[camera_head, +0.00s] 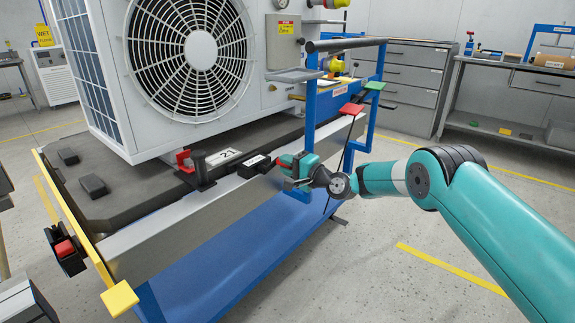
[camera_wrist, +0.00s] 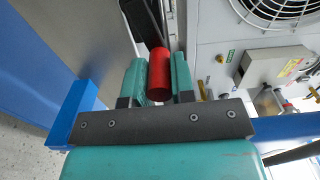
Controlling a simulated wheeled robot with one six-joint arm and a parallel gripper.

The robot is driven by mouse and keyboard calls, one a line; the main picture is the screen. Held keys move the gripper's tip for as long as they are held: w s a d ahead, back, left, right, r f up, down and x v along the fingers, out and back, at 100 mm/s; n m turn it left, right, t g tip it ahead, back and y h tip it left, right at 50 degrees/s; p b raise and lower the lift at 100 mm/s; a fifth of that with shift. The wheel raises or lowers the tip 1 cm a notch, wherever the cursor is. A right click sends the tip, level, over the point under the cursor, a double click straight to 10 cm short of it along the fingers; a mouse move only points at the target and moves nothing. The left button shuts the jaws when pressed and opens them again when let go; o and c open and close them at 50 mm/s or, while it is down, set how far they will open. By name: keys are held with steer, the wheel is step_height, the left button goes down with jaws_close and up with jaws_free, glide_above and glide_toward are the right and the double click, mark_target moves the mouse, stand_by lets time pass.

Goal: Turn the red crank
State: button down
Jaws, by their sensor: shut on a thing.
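The red crank shows in the wrist view as a red cylindrical handle (camera_wrist: 159,76), with a dark bar running up from its far end. My gripper (camera_wrist: 158,88) has its two teal fingers on either side of this handle and is shut on it. In the head view my gripper (camera_head: 290,165) is at the front side of the blue-framed bench, and only a bit of the red handle (camera_head: 284,160) shows at its fingers. The rest of the crank is mostly hidden there.
A large white fan unit (camera_head: 190,60) stands on the bench, whose metal front rail (camera_head: 190,232) runs beside my gripper. A black post with a red part (camera_head: 186,161) is left of it. A blue upright frame (camera_head: 311,105) rises close behind. Floor (camera_head: 400,290) at the front right is clear.

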stand_by(0.3)
steer(key=c, duration=1)
jaws_free()
steer(key=p+v, duration=0.3)
steer(key=v, duration=1.4)
steer(key=shift+s+d, duration=0.15)
steer(key=shift+d, duration=0.05)
